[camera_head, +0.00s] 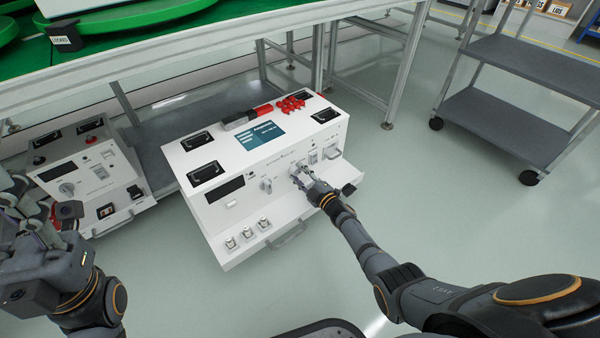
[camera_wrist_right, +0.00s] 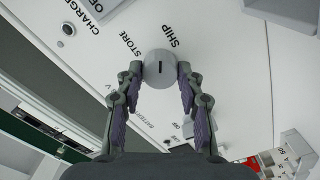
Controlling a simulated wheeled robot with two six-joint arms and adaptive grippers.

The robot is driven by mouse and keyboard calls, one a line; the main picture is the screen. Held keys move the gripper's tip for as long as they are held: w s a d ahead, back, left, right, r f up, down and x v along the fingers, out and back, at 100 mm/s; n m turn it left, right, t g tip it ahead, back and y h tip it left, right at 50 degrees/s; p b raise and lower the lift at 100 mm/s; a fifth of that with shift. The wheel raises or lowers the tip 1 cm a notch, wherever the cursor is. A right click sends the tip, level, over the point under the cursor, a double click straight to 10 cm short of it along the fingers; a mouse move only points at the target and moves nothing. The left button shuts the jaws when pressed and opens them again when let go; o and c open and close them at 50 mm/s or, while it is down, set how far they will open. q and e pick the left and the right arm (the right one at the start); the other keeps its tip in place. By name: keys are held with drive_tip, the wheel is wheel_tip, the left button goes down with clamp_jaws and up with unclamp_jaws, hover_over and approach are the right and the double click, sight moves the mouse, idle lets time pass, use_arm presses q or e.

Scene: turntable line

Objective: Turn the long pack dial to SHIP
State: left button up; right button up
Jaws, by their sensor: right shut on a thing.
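The long pack dial (camera_wrist_right: 158,74) is a round light-grey knob with a short dark mark on its face. The labels SHIP (camera_wrist_right: 174,37) and STORE (camera_wrist_right: 131,47) are printed beside it on the white panel. My right gripper (camera_wrist_right: 160,84) has its two fingers around the knob, one on each side, shut on it. In the head view, the right gripper (camera_head: 299,177) is at the front of the white console (camera_head: 214,232) and largely hides the dial. I cannot tell for sure which label the mark points to. My left gripper (camera_head: 25,205) is at the left edge, partly cut off.
A second console (camera_head: 88,170) stands left, and a grey cart (camera_head: 505,115) right. Open floor lies in front.

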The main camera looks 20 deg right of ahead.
drive_tip(key=shift+m+p, duration=0.4)
drive_tip(key=shift+m, duration=1.2)
drive_tip(key=o, duration=1.2)
drive_tip(key=v, duration=1.2)
